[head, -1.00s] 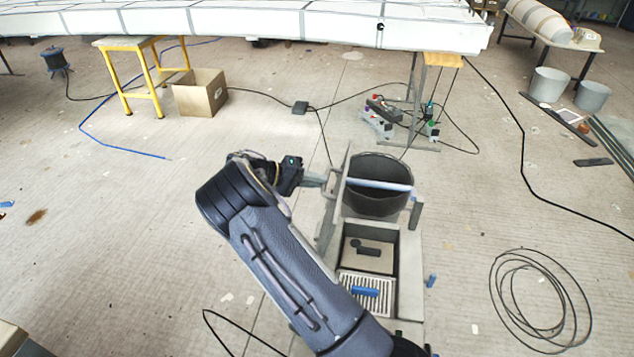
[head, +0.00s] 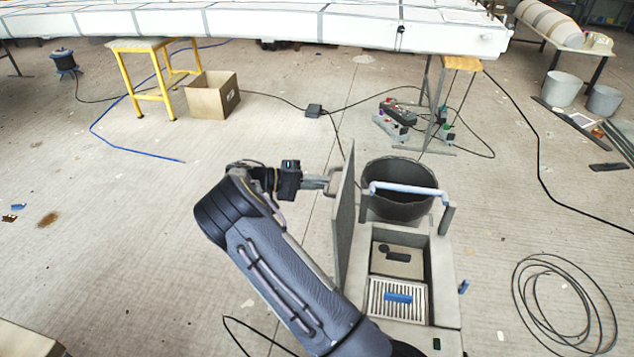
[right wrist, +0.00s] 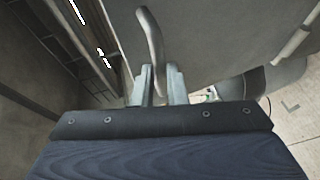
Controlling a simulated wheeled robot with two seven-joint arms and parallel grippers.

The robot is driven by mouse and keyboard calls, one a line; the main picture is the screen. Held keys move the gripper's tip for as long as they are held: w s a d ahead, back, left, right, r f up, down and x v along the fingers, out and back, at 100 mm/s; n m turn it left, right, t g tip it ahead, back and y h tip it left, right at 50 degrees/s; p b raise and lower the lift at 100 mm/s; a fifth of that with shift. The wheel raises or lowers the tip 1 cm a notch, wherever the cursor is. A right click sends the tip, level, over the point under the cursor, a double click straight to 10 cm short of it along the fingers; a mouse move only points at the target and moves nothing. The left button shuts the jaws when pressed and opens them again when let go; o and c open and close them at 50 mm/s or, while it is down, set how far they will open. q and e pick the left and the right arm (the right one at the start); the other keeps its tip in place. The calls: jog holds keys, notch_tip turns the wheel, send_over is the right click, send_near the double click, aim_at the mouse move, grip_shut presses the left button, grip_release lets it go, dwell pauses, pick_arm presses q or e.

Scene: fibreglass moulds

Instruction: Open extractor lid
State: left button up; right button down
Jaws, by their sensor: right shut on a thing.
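The extractor (head: 437,270) is a grey box on the floor, right of centre in the head view. Its lid (head: 345,215) is a grey panel standing up steeply along the box's left side, so the inside shows. My right gripper (head: 328,182) is at the lid's outer face, shut on the lid's handle. In the right wrist view the handle (right wrist: 152,45) is a curved grey bar, and the fingers of my right gripper (right wrist: 158,85) close around it. The lid's face (right wrist: 215,45) fills the area behind. My left gripper is not in view.
Inside the box are a dark-handled plate (head: 398,262) and a slotted grate with a blue piece (head: 398,297). A black bucket (head: 400,205) stands behind, near a pale blue bar (head: 405,188). Coiled cable (head: 565,300) lies right; open floor lies left.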

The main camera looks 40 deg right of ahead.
jog(key=c, duration=1.5)
grip_release()
jog(key=shift+f, duration=0.4)
jog(key=shift+o, duration=0.2)
jog(key=shift+r, duration=0.1)
jog(key=v, duration=0.7)
jog(key=shift+a, duration=0.35)
jog(key=shift+w+r, duration=0.1)
jog(key=shift+w, duration=0.05)
